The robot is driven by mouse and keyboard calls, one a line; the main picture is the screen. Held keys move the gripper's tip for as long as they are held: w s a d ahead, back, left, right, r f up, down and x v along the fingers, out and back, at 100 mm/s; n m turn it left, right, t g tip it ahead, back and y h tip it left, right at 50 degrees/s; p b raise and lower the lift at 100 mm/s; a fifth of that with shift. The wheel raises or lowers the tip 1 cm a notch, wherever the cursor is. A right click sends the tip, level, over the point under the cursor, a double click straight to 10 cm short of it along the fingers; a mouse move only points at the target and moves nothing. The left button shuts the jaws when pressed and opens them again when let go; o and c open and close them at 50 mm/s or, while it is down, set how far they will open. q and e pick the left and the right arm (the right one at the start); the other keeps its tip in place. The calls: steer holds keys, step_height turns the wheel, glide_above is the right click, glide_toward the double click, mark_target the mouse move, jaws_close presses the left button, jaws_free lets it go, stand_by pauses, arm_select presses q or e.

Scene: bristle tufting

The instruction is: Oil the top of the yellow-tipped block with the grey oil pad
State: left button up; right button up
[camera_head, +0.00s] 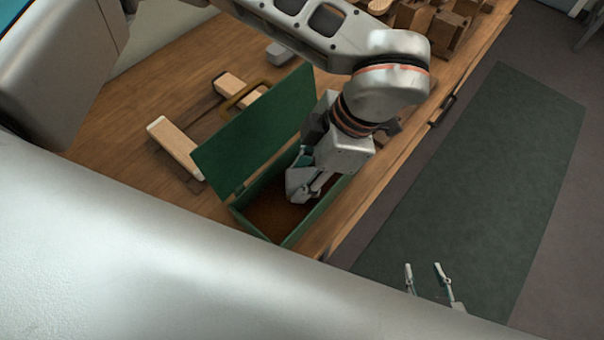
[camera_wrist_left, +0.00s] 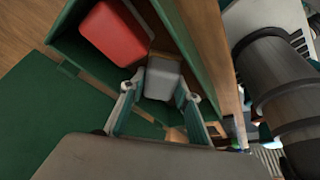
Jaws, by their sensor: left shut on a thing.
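The grey oil pad (camera_wrist_left: 163,78) is between the fingers of my left gripper (camera_wrist_left: 160,93) in the left wrist view, inside the green box. In the head view my left gripper (camera_head: 300,184) reaches down into this box (camera_head: 240,222) and hides the pad. Two pale wooden blocks lie on the table left of the box: a nearer one (camera_head: 176,148) and a farther one (camera_head: 240,91) with a yellowish curved piece over it. I cannot tell which is the yellow-tipped block. My right gripper (camera_head: 424,270) is open and empty at the lower right, over the floor.
The box's green lid (camera_head: 258,130) stands open towards the blocks. A red block (camera_wrist_left: 113,32) lies in the box beside the pad. Several brown wooden pieces (camera_head: 445,30) stand at the table's far end. A dark green mat (camera_head: 470,190) covers the floor to the right.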

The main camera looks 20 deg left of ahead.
mark_target(294, 177)
arm_select(q)
steer(key=shift+r+p, duration=1.1)
steer(key=shift+r, duration=0.95)
steer(key=shift+r+p, duration=0.8)
steer(key=shift+r, duration=0.65)
arm_select(e)
step_height(294, 177, up, 6)
steer(key=w, duration=0.2)
steer(key=shift+w+t, duration=0.2)
steer(key=shift+t, duration=0.2)
